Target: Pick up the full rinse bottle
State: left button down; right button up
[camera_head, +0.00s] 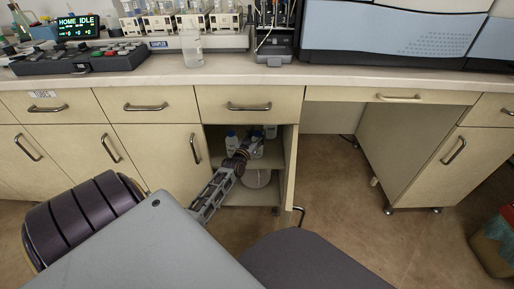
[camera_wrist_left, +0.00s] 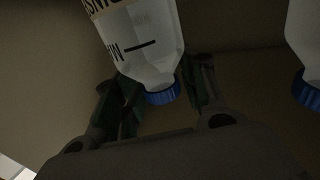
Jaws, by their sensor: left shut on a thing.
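The rinse bottle (camera_wrist_left: 145,35) is white with a black-lettered label and a blue cap (camera_wrist_left: 163,96); the label is partly cut off in the left wrist view. My left gripper (camera_wrist_left: 158,88) is shut on this bottle, with one finger on each side near its capped end. In the head view my left gripper (camera_head: 251,147) reaches inside the open cabinet under the bench, at the upper shelf. There the held bottle (camera_head: 258,151) is mostly hidden by the gripper. How full it is cannot be told. My right gripper is not in view.
Another blue-capped bottle (camera_head: 231,145) stands to the left on the shelf. A round pale container (camera_head: 256,178) is on the lower level. The open cabinet door (camera_head: 290,168) borders the opening on the right. A drawer (camera_head: 248,105) is above; the knee space on the right is empty.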

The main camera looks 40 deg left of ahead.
pick_arm(q)
jog(key=shift+f, duration=0.15)
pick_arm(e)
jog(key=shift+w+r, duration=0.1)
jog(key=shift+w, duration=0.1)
